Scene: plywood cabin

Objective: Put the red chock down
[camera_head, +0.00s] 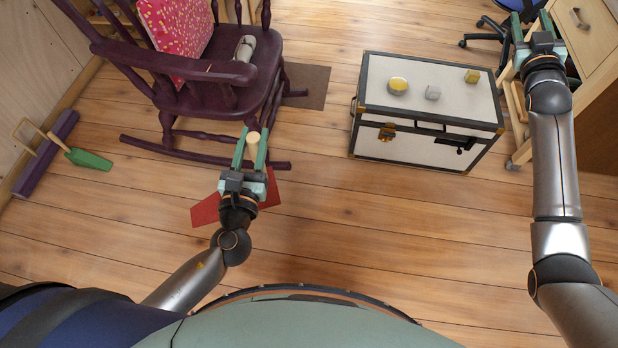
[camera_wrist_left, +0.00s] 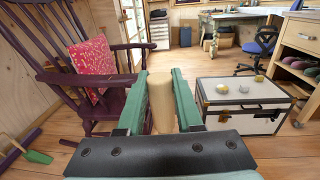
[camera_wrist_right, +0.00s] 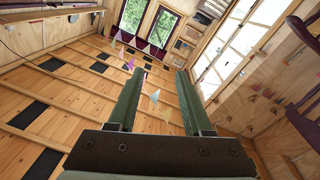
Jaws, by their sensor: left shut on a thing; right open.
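The red chock (camera_head: 206,211) shows as red parts on both sides below my left gripper (camera_head: 251,148) in the head view. The gripper and wrist hide its middle. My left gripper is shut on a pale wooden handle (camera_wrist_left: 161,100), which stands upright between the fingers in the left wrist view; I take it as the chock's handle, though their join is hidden. I cannot tell whether the chock touches the floor. My right gripper (camera_head: 538,38) is open and empty, raised at the top right. In the right wrist view nothing is between its fingers (camera_wrist_right: 158,90).
A purple rocking chair (camera_head: 200,95) with a pink cushion (camera_head: 175,35) stands by the left gripper. A green wedge with a handle (camera_head: 88,159) lies left. A white trunk (camera_head: 410,155) carrying small objects stands right. Wooden floor (camera_head: 370,225) is clear in front.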

